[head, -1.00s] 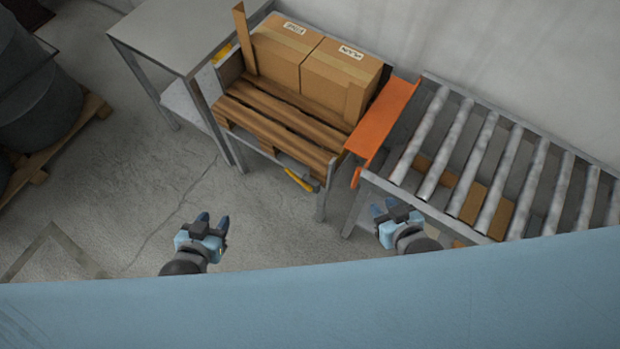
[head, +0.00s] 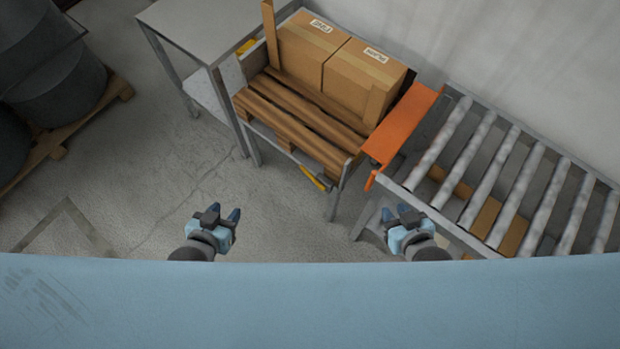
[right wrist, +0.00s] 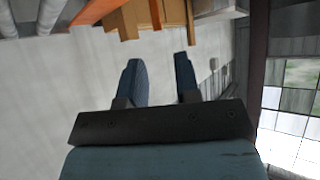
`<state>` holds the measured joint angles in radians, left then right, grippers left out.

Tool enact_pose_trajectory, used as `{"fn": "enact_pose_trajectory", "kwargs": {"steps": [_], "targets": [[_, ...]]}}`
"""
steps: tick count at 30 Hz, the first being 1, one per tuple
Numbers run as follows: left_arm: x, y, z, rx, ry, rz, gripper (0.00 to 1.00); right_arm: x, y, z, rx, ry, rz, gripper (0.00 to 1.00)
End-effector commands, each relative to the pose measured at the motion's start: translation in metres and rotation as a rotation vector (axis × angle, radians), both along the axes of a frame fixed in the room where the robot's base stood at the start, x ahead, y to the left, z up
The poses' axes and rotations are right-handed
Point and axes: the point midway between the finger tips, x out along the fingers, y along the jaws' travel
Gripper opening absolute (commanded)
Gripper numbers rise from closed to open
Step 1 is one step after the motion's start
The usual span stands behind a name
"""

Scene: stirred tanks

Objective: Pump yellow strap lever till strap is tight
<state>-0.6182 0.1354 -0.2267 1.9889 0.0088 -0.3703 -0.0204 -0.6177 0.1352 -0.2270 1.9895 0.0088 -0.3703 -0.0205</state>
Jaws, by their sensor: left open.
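A yellow lever (head: 314,178) shows at the front edge of the pallet stand, below the wooden pallet (head: 300,125). A second yellow piece (head: 246,46) shows at the stand's far left corner. No strap can be made out over the two cardboard boxes (head: 335,65). My left gripper (head: 224,213) is open and empty above the floor, in front and left of the stand. My right gripper (head: 396,213) is near the front left corner of the roller conveyor, apart from the lever. In the right wrist view its fingers (right wrist: 160,75) are apart with nothing between them.
An orange plate (head: 405,125) bridges the stand and the roller conveyor (head: 500,180) on the right. A grey table (head: 215,25) stands at the left of the stand. Dark drums (head: 60,85) stand on a pallet at far left. The floor (head: 160,190) before the stand is clear.

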Motion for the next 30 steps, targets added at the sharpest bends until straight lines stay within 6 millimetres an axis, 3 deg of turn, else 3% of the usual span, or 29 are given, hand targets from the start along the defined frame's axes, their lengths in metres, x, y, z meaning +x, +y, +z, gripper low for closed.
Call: {"fn": "enact_pose_trajectory", "kwargs": {"steps": [14, 18, 19, 30], "targets": [[0.0001, -0.0002, 0.0004, 0.0, -0.001, 0.0, 0.43, -0.0002, 0.0002, 0.0001, 0.0, 0.0, 0.0, 0.3], [0.0001, -0.0002, 0.0005, 0.0, -0.001, 0.0, 0.43, -0.0002, 0.0001, 0.0001, 0.0, 0.0, 0.0, 0.03], [0.0001, -0.0002, 0.0005, 0.0, -0.001, 0.0, 0.43, -0.0002, 0.0001, 0.0001, 0.0, 0.0, 0.0, 0.0], [0.0001, -0.0001, 0.0006, 0.0, -0.001, 0.0, 0.43, -0.0003, 0.0, 0.0002, 0.0, 0.0, 0.0, 0.0]]}}
